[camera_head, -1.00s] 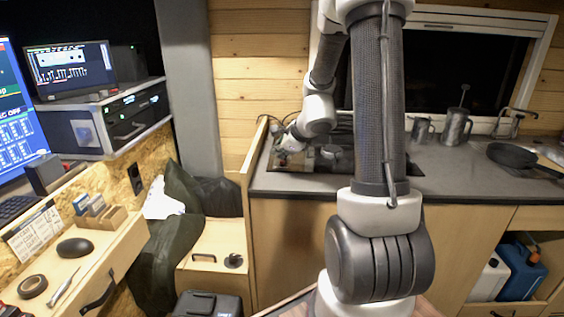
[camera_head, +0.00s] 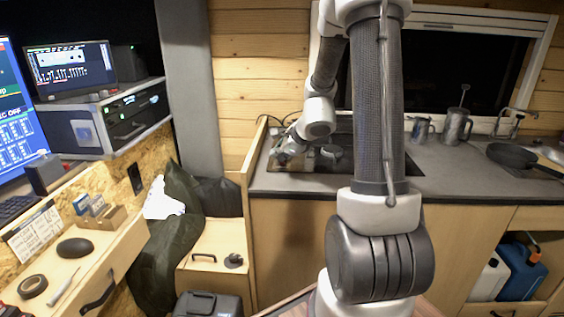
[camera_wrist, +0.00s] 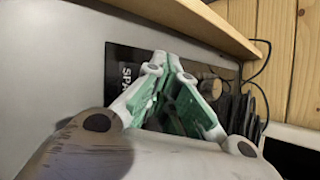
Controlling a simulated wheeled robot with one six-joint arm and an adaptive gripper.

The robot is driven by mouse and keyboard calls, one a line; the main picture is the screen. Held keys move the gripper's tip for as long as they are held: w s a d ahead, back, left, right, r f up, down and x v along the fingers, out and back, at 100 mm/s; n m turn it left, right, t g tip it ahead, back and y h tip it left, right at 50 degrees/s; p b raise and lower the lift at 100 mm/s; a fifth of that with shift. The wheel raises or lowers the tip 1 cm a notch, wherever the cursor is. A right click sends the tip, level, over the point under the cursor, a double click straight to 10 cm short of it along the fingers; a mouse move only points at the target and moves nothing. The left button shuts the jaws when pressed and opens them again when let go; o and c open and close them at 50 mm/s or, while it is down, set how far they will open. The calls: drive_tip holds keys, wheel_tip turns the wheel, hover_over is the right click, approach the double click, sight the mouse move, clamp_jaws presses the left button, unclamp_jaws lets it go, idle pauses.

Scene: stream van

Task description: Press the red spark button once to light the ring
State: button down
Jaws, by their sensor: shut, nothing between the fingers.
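My gripper (camera_wrist: 168,64) is shut and empty, its green-padded fingers tip to tip in the wrist view. The fingers lie over a dark panel (camera_wrist: 118,58) with pale lettering that begins "SPA"; the rest is covered by the fingers. The red spark button does not show in either view. I cannot tell whether the fingertips touch the panel. In the head view my gripper (camera_head: 281,158) is small and low at the left end of the hob (camera_head: 345,166). No lit ring shows.
A wooden ledge (camera_wrist: 185,12) runs close beside the panel, with a black cable (camera_wrist: 262,62) at the wall. In the head view, metal mugs (camera_head: 455,128) and a black pan (camera_head: 510,155) stand on the counter (camera_head: 455,172) to the right.

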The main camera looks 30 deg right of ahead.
drive_tip(key=shift+r, duration=0.85)
drive_tip(key=shift+r, duration=2.5)
